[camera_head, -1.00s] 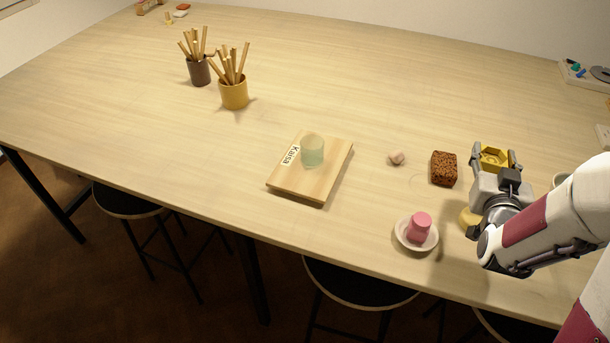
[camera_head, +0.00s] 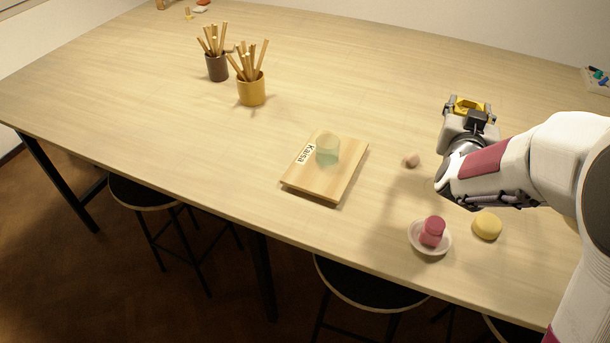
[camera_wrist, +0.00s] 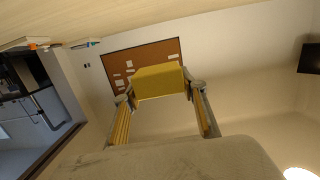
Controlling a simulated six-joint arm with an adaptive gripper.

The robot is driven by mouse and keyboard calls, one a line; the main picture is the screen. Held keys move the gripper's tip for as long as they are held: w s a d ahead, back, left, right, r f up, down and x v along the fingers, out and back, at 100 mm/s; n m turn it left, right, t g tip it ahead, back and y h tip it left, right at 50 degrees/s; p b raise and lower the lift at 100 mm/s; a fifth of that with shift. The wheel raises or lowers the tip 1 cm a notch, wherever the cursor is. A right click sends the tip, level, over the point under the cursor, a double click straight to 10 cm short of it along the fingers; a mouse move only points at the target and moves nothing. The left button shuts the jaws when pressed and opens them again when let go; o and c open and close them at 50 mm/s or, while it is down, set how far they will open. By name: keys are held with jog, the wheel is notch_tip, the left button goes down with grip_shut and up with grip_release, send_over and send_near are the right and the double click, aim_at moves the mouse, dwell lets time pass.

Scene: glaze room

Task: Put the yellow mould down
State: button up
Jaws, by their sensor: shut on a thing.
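The yellow mould (camera_head: 469,105) is held between the fingertips of my gripper (camera_head: 467,108), above the right part of the table in the head view. In the wrist view the yellow mould (camera_wrist: 158,82) spans the gap between both fingers of my gripper (camera_wrist: 160,88), with a wall and a cork board behind it. My gripper is shut on it. My gripper and arm hide part of the table beneath, and the brown speckled block seen earlier is hidden now.
A wooden board (camera_head: 345,180) with a name label carries a pale green translucent cup (camera_head: 328,149). A white dish (camera_head: 430,250) holds a pink piece (camera_head: 432,231), beside a yellow round lump (camera_head: 487,226). A small pinkish lump (camera_head: 411,160) lies nearby. Two stick-filled pots (camera_head: 252,91) (camera_head: 217,67) stand farther left.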

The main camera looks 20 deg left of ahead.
jog(key=s+a+r, duration=0.1)
jog(key=s+a, duration=0.2)
jog(key=a, duration=2.2)
jog(key=s+a+f, duration=0.2)
jog(key=s+a, duration=0.6)
jog(key=a, duration=0.1)
jog(key=s+a+f, duration=0.3)
jog(key=s+a, duration=0.5)
jog(key=a, duration=0.2)
jog(key=shift+s+f, duration=0.2)
jog(key=shift+f, duration=1)
jog(key=shift+s+f, duration=0.2)
jog(key=shift+f, duration=1)
jog(key=shift+f, duration=0.1)
jog(key=shift+f, duration=2.45)
